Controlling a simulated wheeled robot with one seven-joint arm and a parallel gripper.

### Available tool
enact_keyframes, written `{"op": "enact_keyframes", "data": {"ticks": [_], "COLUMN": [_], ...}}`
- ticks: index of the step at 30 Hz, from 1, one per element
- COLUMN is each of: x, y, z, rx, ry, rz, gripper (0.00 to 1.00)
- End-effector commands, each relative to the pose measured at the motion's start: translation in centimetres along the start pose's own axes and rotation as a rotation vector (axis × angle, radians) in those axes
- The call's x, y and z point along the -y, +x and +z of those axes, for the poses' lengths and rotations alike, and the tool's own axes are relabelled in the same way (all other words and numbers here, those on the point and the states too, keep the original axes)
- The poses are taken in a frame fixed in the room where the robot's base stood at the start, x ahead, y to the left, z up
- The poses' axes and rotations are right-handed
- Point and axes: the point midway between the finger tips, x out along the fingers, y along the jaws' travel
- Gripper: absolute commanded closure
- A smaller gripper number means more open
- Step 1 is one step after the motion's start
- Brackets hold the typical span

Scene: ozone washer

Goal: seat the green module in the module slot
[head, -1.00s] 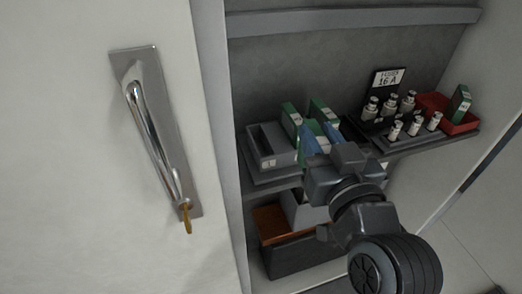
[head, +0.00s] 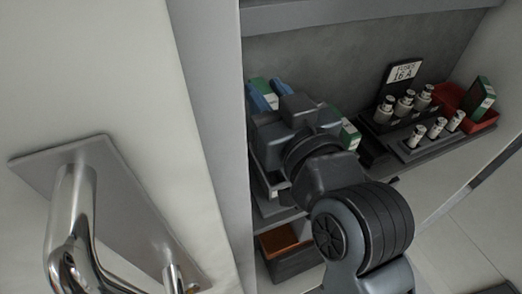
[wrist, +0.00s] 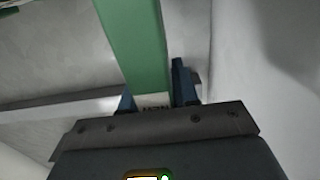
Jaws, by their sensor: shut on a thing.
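My gripper (head: 263,97) is at the left of the cabinet shelf, with blue fingers on either side of a green module (head: 259,84). In the wrist view the green module (wrist: 140,45) stands out from between the fingers, with a pale lettered end near the jaws. My gripper and arm cover most of the slotted grey holder (head: 264,182), so the module slot is hidden. I cannot tell whether the held module touches the holder. A second green module (head: 349,134) with a white face shows just right of my wrist.
A black fuse stand (head: 374,132) with several fuses and a 16 A sign (head: 405,71) is to the right. A red bin (head: 452,101) there holds another green module (head: 478,96). A door with a chrome handle (head: 68,235) is close at left. An orange-topped box (head: 285,240) sits below.

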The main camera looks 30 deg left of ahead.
Motion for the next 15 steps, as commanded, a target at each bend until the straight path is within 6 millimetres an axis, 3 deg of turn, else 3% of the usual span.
{"op": "enact_keyframes", "data": {"ticks": [6,15], "x": [0.0,0.0], "y": [0.0,0.0], "z": [4.0,7.2], "rx": [0.003,0.003], "ry": [0.003,0.002], "rz": [0.001,0.001], "gripper": [1.0,1.0]}}
